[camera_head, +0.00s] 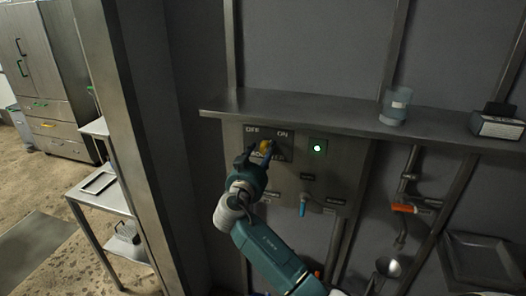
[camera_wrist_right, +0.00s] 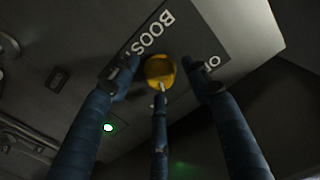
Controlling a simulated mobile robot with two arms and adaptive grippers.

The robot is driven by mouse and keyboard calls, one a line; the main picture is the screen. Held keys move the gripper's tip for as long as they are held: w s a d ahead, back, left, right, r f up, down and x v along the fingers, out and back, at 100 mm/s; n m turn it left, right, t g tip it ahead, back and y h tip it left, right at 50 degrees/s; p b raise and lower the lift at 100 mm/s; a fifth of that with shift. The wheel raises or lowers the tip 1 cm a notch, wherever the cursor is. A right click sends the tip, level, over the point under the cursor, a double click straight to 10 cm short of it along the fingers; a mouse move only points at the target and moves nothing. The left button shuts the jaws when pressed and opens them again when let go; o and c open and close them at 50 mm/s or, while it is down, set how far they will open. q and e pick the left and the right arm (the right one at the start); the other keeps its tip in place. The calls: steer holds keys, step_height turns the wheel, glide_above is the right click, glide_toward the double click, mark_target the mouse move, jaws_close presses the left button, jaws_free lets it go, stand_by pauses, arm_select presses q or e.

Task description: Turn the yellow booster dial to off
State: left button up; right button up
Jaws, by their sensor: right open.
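The yellow booster dial (camera_head: 265,146) sits on a dark plate (camera_head: 283,140) marked OFF at left and ON at right, on the grey wall panel. It also shows in the right wrist view (camera_wrist_right: 157,68), with a small pale mark at its lower edge. My right gripper (camera_head: 256,155) is open at the dial, its fingers spread around it. In the right wrist view one finger stands on each side of the dial and a third is below it; I cannot tell whether any touches. The fingers partly hide the BOOSTER label. My left gripper is out of view.
A green lamp (camera_head: 318,147) glows right of the plate. A metal shelf (camera_head: 270,107) juts out just above the dial, with a clear cup (camera_head: 395,106) on it.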

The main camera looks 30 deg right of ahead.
steer(key=c, duration=1.1)
steer(key=shift+c, duration=0.2)
steer(key=shift+f+n+b, duration=0.1)
steer(key=shift+n+b, duration=0.6)
steer(key=shift+n, duration=0.1)
steer(key=shift+n+b, duration=0.7)
steer(key=shift+n, duration=0.4)
steer(key=n, duration=0.3)
steer(key=shift+n+b, duration=0.35)
steer(key=shift+n, duration=2.25)
